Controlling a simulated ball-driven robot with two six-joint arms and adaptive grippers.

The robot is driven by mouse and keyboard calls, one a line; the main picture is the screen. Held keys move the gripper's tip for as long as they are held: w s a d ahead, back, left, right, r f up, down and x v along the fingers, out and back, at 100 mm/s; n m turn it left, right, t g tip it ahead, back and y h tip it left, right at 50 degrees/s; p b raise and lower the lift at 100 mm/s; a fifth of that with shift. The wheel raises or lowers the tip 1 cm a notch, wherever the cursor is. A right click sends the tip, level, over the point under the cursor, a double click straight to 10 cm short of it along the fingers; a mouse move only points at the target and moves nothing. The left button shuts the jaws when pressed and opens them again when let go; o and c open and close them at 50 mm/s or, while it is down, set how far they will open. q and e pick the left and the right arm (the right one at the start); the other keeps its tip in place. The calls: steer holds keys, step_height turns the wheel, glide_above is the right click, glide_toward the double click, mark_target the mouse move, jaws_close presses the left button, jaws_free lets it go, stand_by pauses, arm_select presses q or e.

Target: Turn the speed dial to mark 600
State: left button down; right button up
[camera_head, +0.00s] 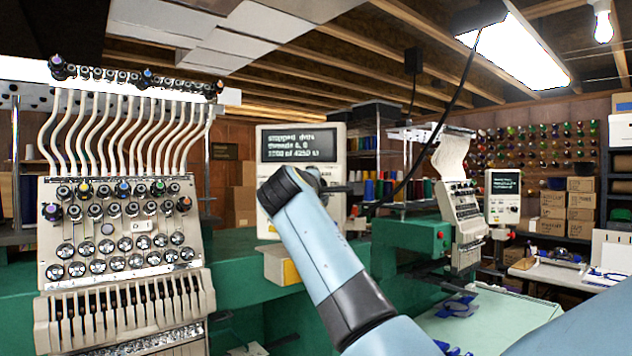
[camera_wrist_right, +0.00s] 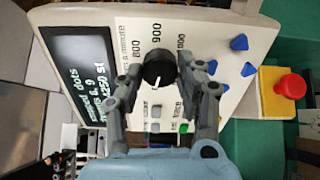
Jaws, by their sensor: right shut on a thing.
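The speed dial (camera_wrist_right: 158,70) is a round black knob on the pale control panel (camera_wrist_right: 115,20). My right gripper (camera_wrist_right: 159,71) is shut on the dial, with one finger on each side of it. A short white line shows on the knob's lower part in the wrist view. Printed numbers, 800 and 900 among them, stand around the knob; the fingers and tilt make the other marks hard to read. In the head view the panel (camera_head: 267,220) stands behind my right arm, whose wrist hides the dial. My left gripper is not in view.
Blue triangular buttons (camera_wrist_right: 239,42) and a red stop button (camera_wrist_right: 291,86) on a yellow box sit beside the dial. A green button (camera_wrist_right: 184,127) is near one finger. The embroidery machine's needle head (camera_head: 122,225) stands left; a second machine (camera_head: 463,205) stands right.

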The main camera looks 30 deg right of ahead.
steer(key=shift+f+n, duration=0.1)
steer(key=shift+n, duration=0.3)
steer(key=o, duration=1.2)
steer(key=shift+c, duration=0.2)
steer(key=shift+a, duration=0.1)
steer(key=v, duration=0.7)
steer(key=shift+s+a, duration=0.15)
steer(key=shift+a, duration=0.05)
